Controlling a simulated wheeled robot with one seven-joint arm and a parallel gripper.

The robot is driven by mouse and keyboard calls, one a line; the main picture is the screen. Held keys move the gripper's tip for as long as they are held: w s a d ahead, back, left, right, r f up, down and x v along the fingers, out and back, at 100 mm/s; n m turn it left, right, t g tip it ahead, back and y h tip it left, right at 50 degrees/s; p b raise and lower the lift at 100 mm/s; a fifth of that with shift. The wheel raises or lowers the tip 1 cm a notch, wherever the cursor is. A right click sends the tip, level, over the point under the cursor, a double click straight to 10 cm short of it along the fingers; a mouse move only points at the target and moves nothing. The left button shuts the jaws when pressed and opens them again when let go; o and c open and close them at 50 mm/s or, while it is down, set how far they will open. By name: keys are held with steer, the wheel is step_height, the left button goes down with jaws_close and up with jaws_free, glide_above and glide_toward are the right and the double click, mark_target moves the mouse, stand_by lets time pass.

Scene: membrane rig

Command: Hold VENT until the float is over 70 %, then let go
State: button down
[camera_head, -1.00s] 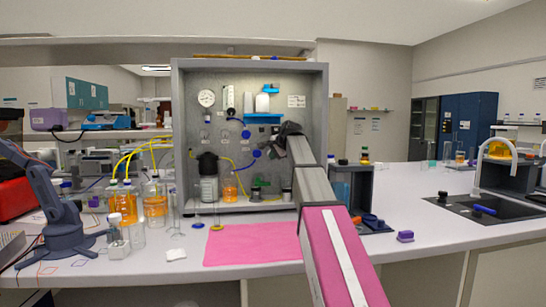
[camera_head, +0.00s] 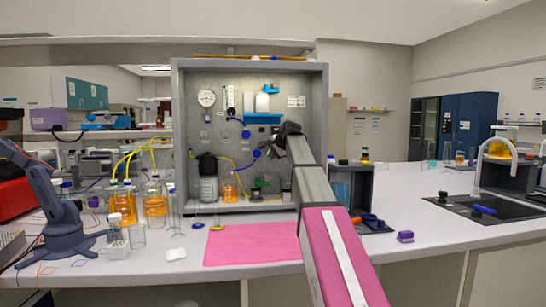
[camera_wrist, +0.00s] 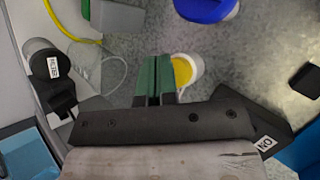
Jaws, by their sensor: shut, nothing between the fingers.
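The grey rig cabinet (camera_head: 322,90) stands open on the bench. Narrow upright gauges (camera_head: 231,98) hang on its back panel beside a round dial (camera_head: 206,97); the float and its reading are too small to make out. My arm reaches into the cabinet from the front right, hiding part of its right side. In the wrist view, my gripper (camera_wrist: 153,78) is shut, its green fingertips together and empty. A yellow disc in a white ring (camera_wrist: 185,72) lies just right of the tips; I cannot tell whether they touch it. No VENT label is readable.
A blue knob (camera_wrist: 205,8) is above the fingertips in the wrist view. A labelled black cylinder (camera_wrist: 43,62) and yellow tubing (camera_wrist: 62,22) are at left. A pink mat (camera_head: 252,245) lies clear in front. Bottles with orange liquid (camera_head: 123,205) crowd the left.

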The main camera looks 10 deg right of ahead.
steer(key=shift+w, duration=0.5)
stand_by(1.6)
steer(key=shift+s, duration=1)
steer(key=s, duration=0.5)
stand_by(0.4)
steer(key=shift+s, duration=0.1)
